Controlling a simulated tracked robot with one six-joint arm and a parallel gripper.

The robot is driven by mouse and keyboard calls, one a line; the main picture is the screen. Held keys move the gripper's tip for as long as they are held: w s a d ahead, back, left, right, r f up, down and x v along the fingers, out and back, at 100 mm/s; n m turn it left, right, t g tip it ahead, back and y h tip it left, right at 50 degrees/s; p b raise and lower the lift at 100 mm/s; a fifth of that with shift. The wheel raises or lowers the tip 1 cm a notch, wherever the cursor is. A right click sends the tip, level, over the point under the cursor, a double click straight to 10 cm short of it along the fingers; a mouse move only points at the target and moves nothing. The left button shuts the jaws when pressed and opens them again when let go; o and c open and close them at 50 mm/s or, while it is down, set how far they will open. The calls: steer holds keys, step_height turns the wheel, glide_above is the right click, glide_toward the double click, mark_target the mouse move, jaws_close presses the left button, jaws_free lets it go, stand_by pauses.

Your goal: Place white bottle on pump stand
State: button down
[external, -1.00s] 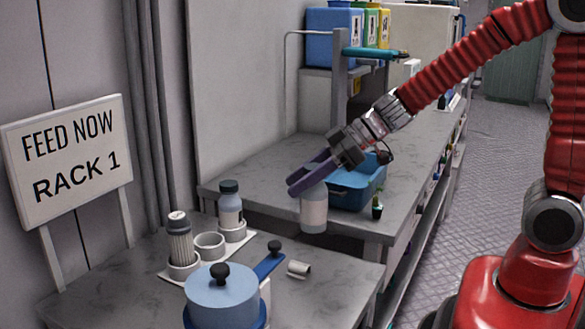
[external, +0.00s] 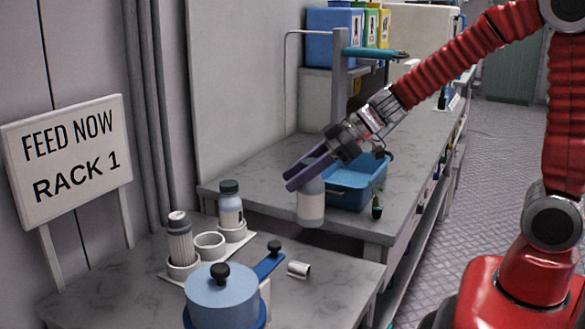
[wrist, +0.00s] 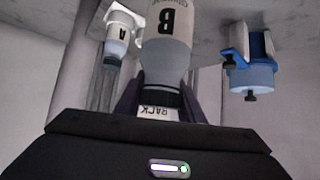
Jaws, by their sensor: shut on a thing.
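My gripper (external: 304,172) is shut on a white bottle (external: 311,207) near its top. The bottle hangs upright in the air by the front edge of the back bench. A white holder with rings (external: 210,246) stands on the front bench, left of my gripper. Its middle ring looks empty; a ribbed bottle (external: 180,243) and a dark-capped bottle (external: 230,208) stand in the outer rings. I cannot tell which piece is the pump stand.
A light-blue lidded pot (external: 222,292) with a black knob stands at the front. A small white cylinder (external: 299,269) lies right of it. A blue tray (external: 352,190) sits behind the held bottle. A sign (external: 68,160) reads FEED NOW RACK 1.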

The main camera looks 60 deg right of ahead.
steer(key=w+d+f+m+t+h, duration=0.1)
steer(key=w+d+m+h, duration=0.3)
steer(key=d, duration=0.4)
steer(key=shift+w+d+f+m+t+h, duration=0.2)
steer(key=shift+w+f+m+t+h, duration=0.25)
steer(key=shift+w+m, duration=0.6)
steer(key=shift+w+d+f+h, duration=0.15)
steer(key=shift+f+h, duration=0.1)
steer(key=shift+f, duration=0.2)
steer(key=shift+f+m+h, duration=0.3)
steer(key=shift+f+m, duration=0.15)
steer(key=shift+f, duration=0.15)
steer(key=shift+a+f, duration=0.25)
steer(key=shift+f, duration=0.25)
